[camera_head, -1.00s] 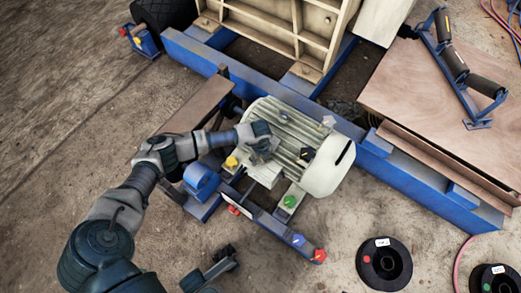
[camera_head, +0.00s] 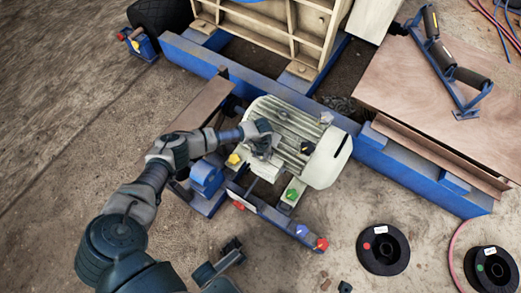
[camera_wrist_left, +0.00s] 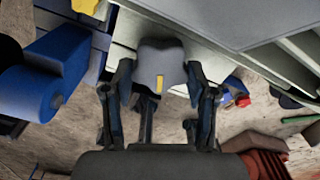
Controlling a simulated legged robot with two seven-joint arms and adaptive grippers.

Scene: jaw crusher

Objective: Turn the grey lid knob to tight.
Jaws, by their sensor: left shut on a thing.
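The grey knob (camera_wrist_left: 158,58) with a short yellow mark is in the left wrist view, beside the pale ribbed motor housing. My left gripper (camera_wrist_left: 158,76) is shut on it, with dark fingers on both sides. In the head view my left gripper (camera_head: 264,143) reaches in from the left to the near left side of the motor housing (camera_head: 325,165). It hides most of the knob there. I cannot read any tight marking.
A yellow knob (camera_head: 234,159), a green knob (camera_head: 291,194), a blue knob (camera_head: 302,231) and a red knob (camera_head: 322,244) are near the motor. A blue frame beam (camera_head: 400,185) runs behind. Two black spools (camera_head: 384,250) lie on the open floor at right.

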